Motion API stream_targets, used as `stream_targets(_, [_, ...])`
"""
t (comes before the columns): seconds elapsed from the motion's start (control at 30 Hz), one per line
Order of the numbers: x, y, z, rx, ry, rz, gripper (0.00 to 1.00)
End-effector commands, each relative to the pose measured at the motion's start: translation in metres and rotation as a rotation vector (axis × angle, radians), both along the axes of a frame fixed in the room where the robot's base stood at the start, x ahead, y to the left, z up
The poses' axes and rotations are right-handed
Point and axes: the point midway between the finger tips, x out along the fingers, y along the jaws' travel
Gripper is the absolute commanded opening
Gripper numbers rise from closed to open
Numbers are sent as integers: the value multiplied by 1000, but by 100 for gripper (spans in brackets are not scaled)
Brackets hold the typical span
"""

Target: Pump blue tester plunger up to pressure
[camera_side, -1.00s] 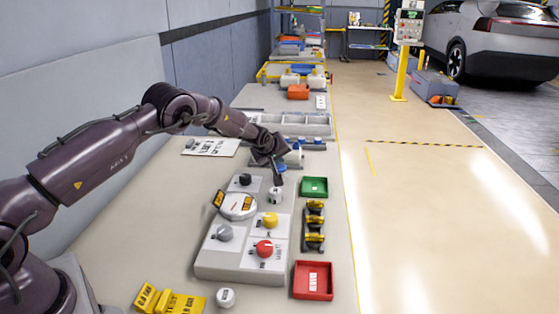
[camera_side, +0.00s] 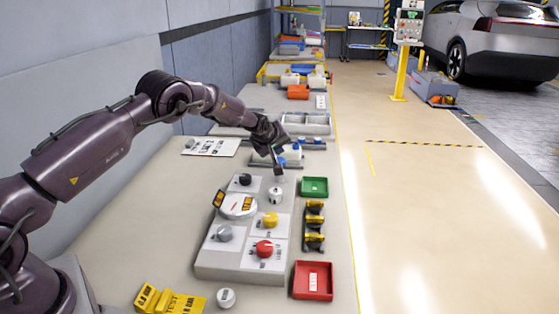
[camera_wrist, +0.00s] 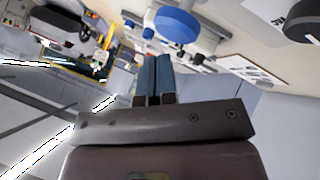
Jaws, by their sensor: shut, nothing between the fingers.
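The blue plunger knob (camera_wrist: 176,25) shows as a round blue disc just beyond my fingertips in the wrist view. In the side view a small blue part (camera_side: 282,161) shows right beside my fingers, partly covered by them; the rest of the tester is hard to make out.
The grey panel (camera_side: 207,262) carries black, grey, yellow and red knobs and a round gauge (camera_side: 238,206). A white cap (camera_side: 275,194) stands near my fingers. A green tray (camera_side: 314,187) and a red tray (camera_side: 300,290) lie to the right. Yellow-black connectors (camera_side: 314,222) sit between them.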

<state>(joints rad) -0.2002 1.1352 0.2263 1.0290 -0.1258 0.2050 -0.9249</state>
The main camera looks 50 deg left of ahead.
Motion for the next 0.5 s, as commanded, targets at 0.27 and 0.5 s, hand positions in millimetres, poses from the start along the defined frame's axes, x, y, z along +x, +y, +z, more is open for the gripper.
stream_targets(0.27, [1,0,6,1,-3,0,0])
stream_targets(0.5, [1,0,29,2,-4,-1,0])
